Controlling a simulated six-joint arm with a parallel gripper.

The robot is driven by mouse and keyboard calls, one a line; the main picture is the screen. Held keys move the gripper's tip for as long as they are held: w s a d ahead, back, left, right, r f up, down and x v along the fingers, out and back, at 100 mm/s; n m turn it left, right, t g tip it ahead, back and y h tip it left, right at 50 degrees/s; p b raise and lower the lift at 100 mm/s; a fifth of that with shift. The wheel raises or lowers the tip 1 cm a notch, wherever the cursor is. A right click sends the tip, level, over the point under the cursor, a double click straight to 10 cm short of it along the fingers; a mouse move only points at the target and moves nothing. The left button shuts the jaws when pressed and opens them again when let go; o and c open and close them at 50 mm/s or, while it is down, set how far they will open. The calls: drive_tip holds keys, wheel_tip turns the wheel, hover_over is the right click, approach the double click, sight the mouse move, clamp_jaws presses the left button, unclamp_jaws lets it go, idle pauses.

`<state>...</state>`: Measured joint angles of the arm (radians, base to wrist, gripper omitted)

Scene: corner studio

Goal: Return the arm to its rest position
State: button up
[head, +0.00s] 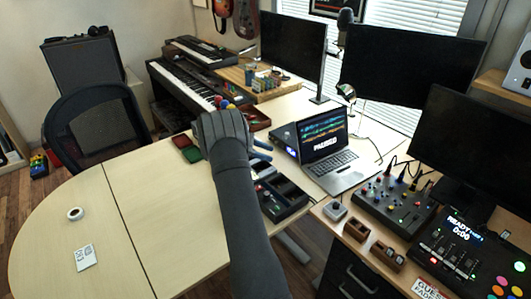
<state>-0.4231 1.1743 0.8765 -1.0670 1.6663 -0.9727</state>
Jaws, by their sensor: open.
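My dark grey arm reaches up from the bottom middle of the head view. Its end, my gripper (222,126), is over the far part of the light wooden desk (165,215), near the keyboards. My gripper is open. The hand and forearm hide part of the desk below them, and I cannot tell how high the hand is. Small red and blue shapes show just beyond the hand, and blue prongs show at its right; I cannot tell whether they touch it.
A white tape roll (75,214) and a pale card (85,257) lie on the left desk. A mixer (392,205) and monitors stand further right. The left desk is mostly clear.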

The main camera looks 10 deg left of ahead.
idle(0.3)
drive_tip(key=w+a+f, duration=0.1)
drive_tip(key=a+f, duration=0.1)
drive_tip(key=a, duration=0.1)
drive_tip(key=a+f, duration=0.2)
drive_tip(key=a, duration=0.2)
drive_tip(key=w+a+f, duration=0.1)
drive_tip(key=a+f, duration=0.1)
drive_tip(key=a, duration=0.1)
drive_tip(key=shift+w+a+f, duration=0.15)
drive_tip(key=shift+w+f, duration=0.1)
drive_tip(key=shift+w, duration=0.05)
drive_tip(key=shift+a+f, duration=0.3)
drive_tip(key=shift+w+a+f, duration=0.1)
drive_tip(key=shift+a+f, duration=0.1)
drive_tip(key=shift+f, duration=1.5)
drive_tip(key=shift+r, duration=0.15)
